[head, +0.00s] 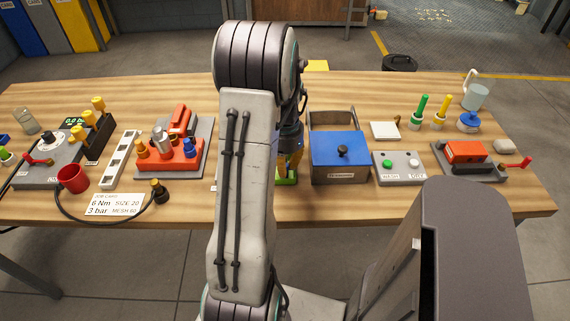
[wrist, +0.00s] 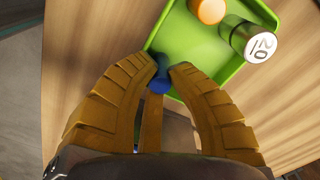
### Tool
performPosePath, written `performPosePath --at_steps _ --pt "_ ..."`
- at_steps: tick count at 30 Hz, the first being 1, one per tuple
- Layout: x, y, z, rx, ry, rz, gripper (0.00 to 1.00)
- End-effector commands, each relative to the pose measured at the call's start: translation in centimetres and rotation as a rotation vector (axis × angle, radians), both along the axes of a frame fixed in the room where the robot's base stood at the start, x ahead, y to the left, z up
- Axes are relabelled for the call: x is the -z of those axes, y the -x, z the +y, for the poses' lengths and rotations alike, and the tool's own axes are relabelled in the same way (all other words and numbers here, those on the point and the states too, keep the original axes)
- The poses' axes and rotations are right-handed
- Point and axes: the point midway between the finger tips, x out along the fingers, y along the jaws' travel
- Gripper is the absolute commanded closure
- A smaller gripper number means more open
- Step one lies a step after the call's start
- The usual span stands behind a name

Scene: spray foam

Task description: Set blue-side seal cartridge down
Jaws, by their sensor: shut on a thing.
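In the wrist view, my gripper (wrist: 160,68) is shut on a small blue piece (wrist: 157,83), which I take to be the blue-side seal cartridge. Only its blue part shows between the yellow fingertips; the rest is hidden. The fingertips are at the near left edge of a green tray (wrist: 190,55); whether the piece touches the tray I cannot tell. In the head view, my arm hides most of the gripper (head: 291,160) and of the green tray (head: 288,181).
A blue-lidded box (head: 340,158) stands right of the tray. A red block (head: 170,155) with knobbed pieces stands left of my arm on the wooden table (head: 345,205).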

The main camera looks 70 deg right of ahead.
Motion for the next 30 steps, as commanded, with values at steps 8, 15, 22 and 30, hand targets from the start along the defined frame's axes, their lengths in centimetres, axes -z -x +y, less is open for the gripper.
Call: performPosePath --at_steps 8,15,22,30 --pt "0.05 0.0 -0.02 0.0 0.001 0.0 1.0" --pt "0.32 0.0 -0.03 0.0 0.001 0.0 0.76" --pt "0.31 0.0 -0.02 0.0 0.001 0.0 0.61" --pt "-0.07 0.0 -0.03 0.0 0.001 0.0 0.61"
